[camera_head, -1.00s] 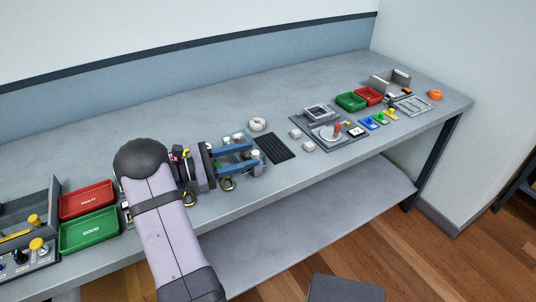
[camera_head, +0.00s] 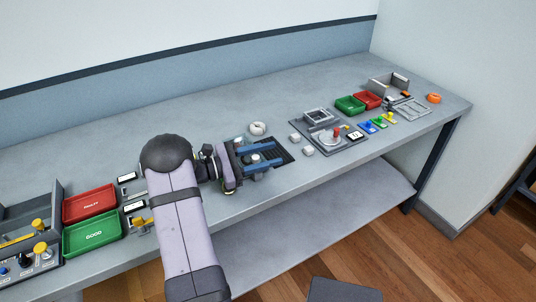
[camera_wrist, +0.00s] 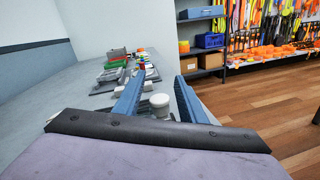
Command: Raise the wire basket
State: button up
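I cannot clearly make out a wire basket. The closest match is a grey, frame-like piece (camera_head: 411,108) lying flat near the right end of the bench in the head view; it is small and its mesh is hard to tell. My gripper (camera_head: 262,153) is far to its left, over the bench. Its two blue fingers are spread apart, also in the wrist view (camera_wrist: 158,98). A white round-topped object (camera_head: 255,157) shows between them and in the wrist view (camera_wrist: 160,104); I see no finger closed on it.
A dark slotted mat (camera_head: 284,156) lies by the fingertips. A white ring (camera_head: 257,128) and small white blocks (camera_head: 308,151) are near. A station plate (camera_head: 349,145), green bin (camera_head: 349,105) and red bin (camera_head: 367,99) stand further right. Labelled trays (camera_head: 91,232) are left.

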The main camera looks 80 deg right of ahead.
grip_shut()
jog(key=shift+r+p, duration=1.2)
jog(key=shift+r, duration=1.05)
grip_release()
jog(key=shift+f, duration=0.1)
jog(key=shift+w, duration=0.1)
jog(key=b+v, duration=0.2)
jog(key=v, duration=0.5)
